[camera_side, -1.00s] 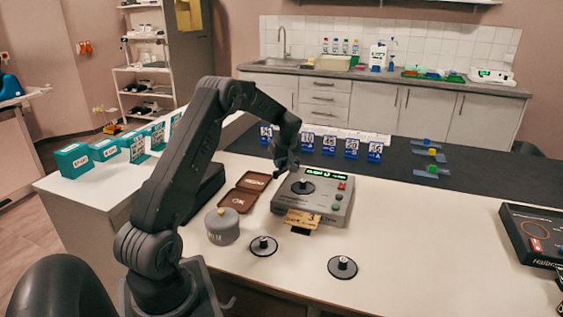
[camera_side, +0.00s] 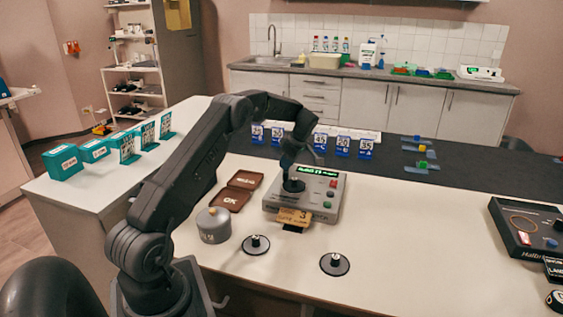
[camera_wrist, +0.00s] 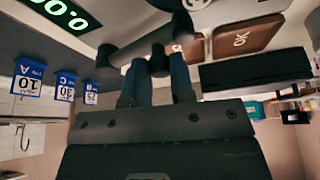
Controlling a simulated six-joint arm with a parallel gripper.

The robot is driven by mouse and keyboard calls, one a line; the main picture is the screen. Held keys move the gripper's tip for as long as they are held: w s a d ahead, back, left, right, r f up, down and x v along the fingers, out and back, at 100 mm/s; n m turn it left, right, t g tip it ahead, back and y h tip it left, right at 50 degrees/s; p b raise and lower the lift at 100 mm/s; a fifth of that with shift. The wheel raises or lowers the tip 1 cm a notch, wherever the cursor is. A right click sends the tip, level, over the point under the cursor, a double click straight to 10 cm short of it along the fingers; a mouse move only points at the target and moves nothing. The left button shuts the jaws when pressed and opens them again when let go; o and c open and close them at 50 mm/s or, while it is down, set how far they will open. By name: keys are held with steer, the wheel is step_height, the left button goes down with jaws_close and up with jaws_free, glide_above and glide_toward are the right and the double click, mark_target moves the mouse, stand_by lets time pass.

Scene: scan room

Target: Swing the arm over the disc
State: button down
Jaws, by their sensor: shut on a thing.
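The grey tester (camera_side: 325,204) stands on the white counter with its green display lit. A black disc (camera_side: 293,186) lies on its top at the left, partly hidden by my gripper. My gripper (camera_side: 291,178) points down at the disc. In the wrist view my gripper (camera_wrist: 160,70) is shut on a dark bar (camera_wrist: 135,47) with rounded ends. I take this bar for the tester's arm, but its joint is hidden. The tester's display (camera_wrist: 65,14) shows at the top left there. I cannot tell how far the bar reaches over the disc.
Two black discs with knobs, one at the left (camera_side: 256,252) and one at the right (camera_side: 335,270), lie in front. A grey weight (camera_side: 213,229) and brown trays (camera_side: 235,194) stand left of the tester. A dark box (camera_side: 519,232) stands far right. The counter between is clear.

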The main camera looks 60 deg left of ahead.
steer(key=shift+w+d+n+g+h, duration=0.2)
steer(key=shift+w+n, duration=0.25)
steer(key=shift+n, duration=0.15)
steer(key=shift+w+d+n+g+h, duration=0.1)
steer(key=shift+w+n+g+h, duration=0.1)
steer(key=shift+w+n, duration=0.35)
steer(key=c, duration=1)
jaws_free()
steer(key=shift+s, duration=0.1)
steer(key=shift+r, duration=0.1)
steer(key=v, duration=0.7)
steer(key=shift+d+r, duration=0.1)
